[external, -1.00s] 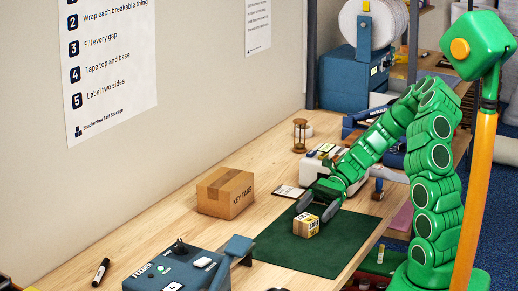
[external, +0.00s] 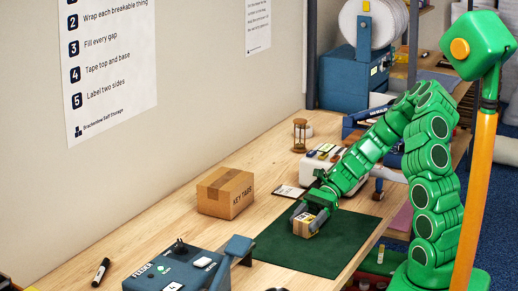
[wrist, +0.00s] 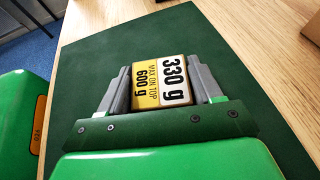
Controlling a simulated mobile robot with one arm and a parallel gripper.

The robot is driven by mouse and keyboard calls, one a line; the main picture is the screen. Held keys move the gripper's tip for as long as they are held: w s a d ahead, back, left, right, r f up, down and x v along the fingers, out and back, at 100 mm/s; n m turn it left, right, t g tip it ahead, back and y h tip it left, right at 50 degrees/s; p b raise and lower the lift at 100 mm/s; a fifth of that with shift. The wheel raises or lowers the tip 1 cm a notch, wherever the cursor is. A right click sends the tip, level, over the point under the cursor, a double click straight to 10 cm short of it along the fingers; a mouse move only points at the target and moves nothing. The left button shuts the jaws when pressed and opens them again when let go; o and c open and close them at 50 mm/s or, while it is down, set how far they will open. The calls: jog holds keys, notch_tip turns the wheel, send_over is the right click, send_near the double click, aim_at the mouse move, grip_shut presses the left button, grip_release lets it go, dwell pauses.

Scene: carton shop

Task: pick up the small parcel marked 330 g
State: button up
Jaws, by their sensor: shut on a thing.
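The small parcel (external: 304,225) sits on the dark green mat (external: 290,253) on the bench. In the wrist view the parcel (wrist: 161,82) shows a white label reading 330 g and a yellow label reading MAX ON TOP 600 g. My gripper (external: 308,219) is shut on the parcel, with one grey finger along each side. The wrist view shows my gripper (wrist: 160,85) with the parcel between its fingers. I cannot see any gap between the parcel and the mat.
A brown KEY TABS carton (external: 225,193) stands left of the mat. A blue feeder machine (external: 178,272) is at the front. The mat around the parcel is clear.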

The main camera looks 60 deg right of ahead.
jog(key=shift+c, duration=1)
jog(key=shift+r, duration=0.1)
